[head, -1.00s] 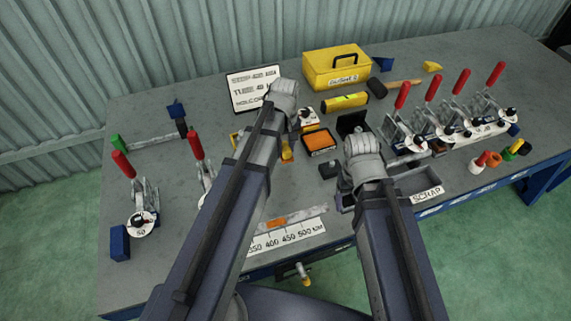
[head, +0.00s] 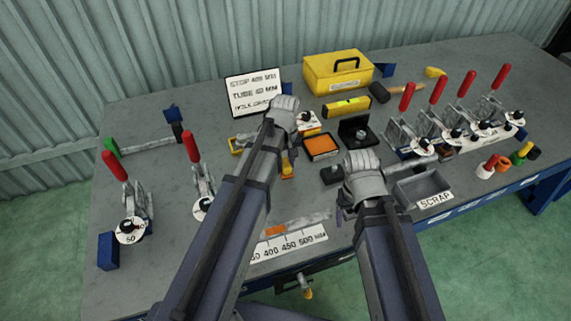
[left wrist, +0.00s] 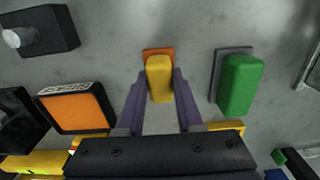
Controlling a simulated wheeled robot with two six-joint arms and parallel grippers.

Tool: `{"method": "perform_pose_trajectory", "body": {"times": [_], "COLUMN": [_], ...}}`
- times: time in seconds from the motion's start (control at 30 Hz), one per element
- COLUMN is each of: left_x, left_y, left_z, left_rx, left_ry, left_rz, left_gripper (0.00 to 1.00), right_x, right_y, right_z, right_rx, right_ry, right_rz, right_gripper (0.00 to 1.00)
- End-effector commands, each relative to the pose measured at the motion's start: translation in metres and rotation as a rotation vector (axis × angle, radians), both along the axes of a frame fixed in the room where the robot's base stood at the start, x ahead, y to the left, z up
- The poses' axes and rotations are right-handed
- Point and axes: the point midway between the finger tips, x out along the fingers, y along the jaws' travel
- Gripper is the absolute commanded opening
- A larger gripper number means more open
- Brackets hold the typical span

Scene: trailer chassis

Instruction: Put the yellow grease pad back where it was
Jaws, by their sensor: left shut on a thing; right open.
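The yellow grease pad (left wrist: 160,78) is between the fingers of my left gripper (left wrist: 160,98), which is shut on it. An orange patch (left wrist: 155,52) shows just past the pad's far end; I cannot tell whether the pad touches it. In the head view the pad (head: 287,160) shows as a small yellow piece beside my left forearm, most of that gripper hidden. A green pad (left wrist: 240,85) lies on a grey plate to its right in the left wrist view. My right gripper (head: 343,213) is open, near the front of the bench, its fingers partly hidden.
An orange pad in a black tray (head: 322,147) stands just right of my left gripper. A black box with a knob (head: 354,132) is behind it. The scrap bin (head: 422,186) lies right of my right gripper. Red-handled clamps (head: 197,175) stand on both sides.

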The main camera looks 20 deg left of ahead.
Motion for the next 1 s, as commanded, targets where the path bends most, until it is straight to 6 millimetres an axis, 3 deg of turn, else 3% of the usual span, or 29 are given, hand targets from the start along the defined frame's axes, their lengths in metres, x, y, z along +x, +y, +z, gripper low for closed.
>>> {"method": "perform_pose_trajectory", "body": {"times": [0.13, 0.17, 0.4, 0.77, 1.0], "left_x": [0.0, 0.0, 0.0, 0.0, 0.0], "left_y": [0.0, 0.0, 0.0, 0.0, 0.0], "left_z": [-0.005, -0.003, -0.003, 0.0, 0.018], "left_rx": [0.0, 0.0, 0.0, 0.0, 0.0], "left_ry": [0.0, 0.0, 0.0, 0.0, 0.0], "left_rz": [0.0, 0.0, 0.0, 0.0, 0.0], "left_gripper": [0.0, 0.39, 0.65, 0.65, 0.65], "right_x": [0.0, 0.0, 0.0, 0.0, 0.0], "right_y": [0.0, 0.0, 0.0, 0.0, 0.0], "right_z": [-0.005, -0.003, -0.003, 0.0, 0.018], "right_rx": [0.0, 0.0, 0.0, 0.0, 0.0], "right_ry": [0.0, 0.0, 0.0, 0.0, 0.0], "right_rz": [0.0, 0.0, 0.0, 0.0, 0.0], "right_gripper": [0.75, 0.75, 0.75, 0.75, 0.75]}}
